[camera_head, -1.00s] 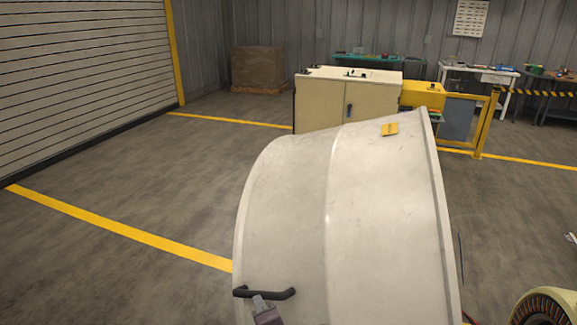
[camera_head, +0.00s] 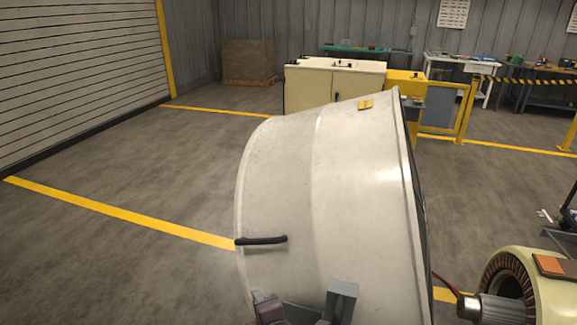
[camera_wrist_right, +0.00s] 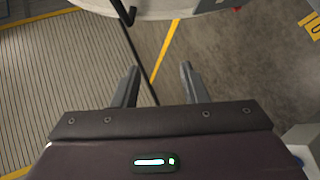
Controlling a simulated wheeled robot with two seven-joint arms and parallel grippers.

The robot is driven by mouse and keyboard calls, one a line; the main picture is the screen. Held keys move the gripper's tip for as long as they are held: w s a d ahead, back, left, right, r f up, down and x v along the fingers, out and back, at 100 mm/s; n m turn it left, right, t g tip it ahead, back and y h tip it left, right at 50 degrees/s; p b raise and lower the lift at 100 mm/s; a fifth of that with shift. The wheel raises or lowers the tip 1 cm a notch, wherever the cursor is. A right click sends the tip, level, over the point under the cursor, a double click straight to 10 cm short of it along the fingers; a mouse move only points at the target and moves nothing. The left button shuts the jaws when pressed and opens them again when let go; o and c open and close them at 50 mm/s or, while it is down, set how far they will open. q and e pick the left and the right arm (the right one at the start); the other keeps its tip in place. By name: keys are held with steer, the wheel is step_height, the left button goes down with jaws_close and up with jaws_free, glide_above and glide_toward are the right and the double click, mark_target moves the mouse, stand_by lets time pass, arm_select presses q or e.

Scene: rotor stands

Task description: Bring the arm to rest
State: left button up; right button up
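The handle (camera_wrist_right: 124,13) and the cover's edge (camera_wrist_right: 150,8) lie beyond the fingertips there. My left gripper is not in view.
A rotor-like part with copper windings (camera_head: 520,290) and a grey shaft stands at the lower right. A cream cabinet (camera_head: 330,88), yellow barrier (camera_head: 464,112) and workbenches (camera_head: 455,68) are behind. Open floor (camera_head: 130,170) lies left.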

steer(key=s+d+f+m+g+h, duration=0.15)
steer(key=s+d+m+g, duration=0.25)
steer(key=s+d+m, duration=0.75)
steer(key=s+d+f+m+g+h, duration=0.1)
steer(key=s+d+m+g+h, duration=0.25)
steer(key=s+d+m, duration=0.75)
steer(key=w+d+f+n+g, duration=0.1)
steer(key=d+f, duration=0.1)
steer(key=f, duration=1.3)
steer(key=w+d+f+n+g, duration=0.1)
steer(key=f+n, duration=0.1)
steer(key=f, duration=1.4)
steer(key=s+d+f, duration=0.1)
steer(key=s+f, duration=0.7)
steer(key=s, duration=0.1)
steer(key=s+d+f+g, duration=0.1)
steer(key=s+d+f, duration=0.1)
steer(key=s+f, duration=0.7)
steer(key=shift+s+d, duration=0.25)
steer(key=shift+s, duration=0.2)
steer(key=shift+w, duration=0.1)
steer(key=shift+c, duration=0.4)
